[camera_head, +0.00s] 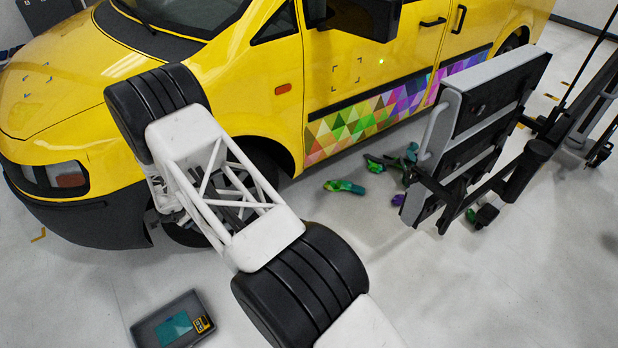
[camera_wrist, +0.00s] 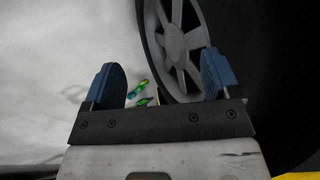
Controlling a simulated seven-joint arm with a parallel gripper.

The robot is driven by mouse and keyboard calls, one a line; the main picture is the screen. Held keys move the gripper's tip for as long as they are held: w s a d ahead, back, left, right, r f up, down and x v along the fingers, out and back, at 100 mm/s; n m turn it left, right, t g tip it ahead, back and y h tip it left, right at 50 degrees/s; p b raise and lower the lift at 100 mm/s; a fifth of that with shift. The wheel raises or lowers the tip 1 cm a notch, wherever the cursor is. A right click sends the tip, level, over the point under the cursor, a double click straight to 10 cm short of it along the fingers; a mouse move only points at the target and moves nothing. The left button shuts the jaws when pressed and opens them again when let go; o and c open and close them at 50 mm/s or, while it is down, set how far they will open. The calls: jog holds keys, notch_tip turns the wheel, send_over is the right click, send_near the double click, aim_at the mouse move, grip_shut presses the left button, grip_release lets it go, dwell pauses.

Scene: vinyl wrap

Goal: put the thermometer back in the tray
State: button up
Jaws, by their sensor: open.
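A dark grey tray (camera_head: 187,299) lies on the floor at the lower left of the head view. It holds a flat teal piece (camera_head: 174,328) and a small yellow-and-black item (camera_head: 202,324), too small to identify. I cannot clearly make out the thermometer in either view. My gripper (camera_wrist: 163,62) is open in the wrist view, its two blue fingers wide apart with nothing held between them. Beyond the fingers are the van's wheel (camera_wrist: 184,48) and a small yellow sliver beside it, which I cannot identify. In the head view my arm largely hides the gripper by the front wheel.
The yellow van (camera_head: 230,85) fills the back, close to my arm. A wheeled cart with grey panels (camera_head: 480,125) stands at the right. Colourful vinyl scraps (camera_head: 345,187) lie on the floor between them. The floor (camera_head: 480,300) at the lower right is clear.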

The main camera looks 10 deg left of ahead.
jog(key=w+d+r+n+y, duration=0.1)
jog(key=w+d+r, duration=0.2)
jog(key=d+r, duration=0.65)
jog(key=w+d+r+n+y, duration=0.1)
jog(key=w+d+r, duration=0.35)
jog(key=r, duration=1.05)
jog(key=w+d+r+n+y, duration=0.1)
jog(key=w+d+r, duration=0.1)
jog(key=d+r, duration=0.8)
jog(key=s+d+r+n, duration=0.1)
jog(key=s+d+r, duration=0.2)
jog(key=d+r, duration=0.9)
jog(key=s+d+r+n, duration=0.1)
jog(key=s+d+r, duration=0.55)
jog(key=d, duration=0.45)
jog(key=s+d+r+n, duration=0.1)
jog(key=s+d+r, duration=0.55)
jog(key=d, duration=0.45)
jog(key=s+d+g+h, duration=0.1)
jog(key=s+d+h, duration=0.2)
jog(key=s+d, duration=0.8)
jog(key=s+d+g+h, duration=0.1)
jog(key=s+d+h, duration=0.1)
jog(key=s+d, duration=0.9)
jog(key=s, duration=0.5)
jog(key=shift+h, duration=0.4)
jog(key=shift+f, duration=0.1)
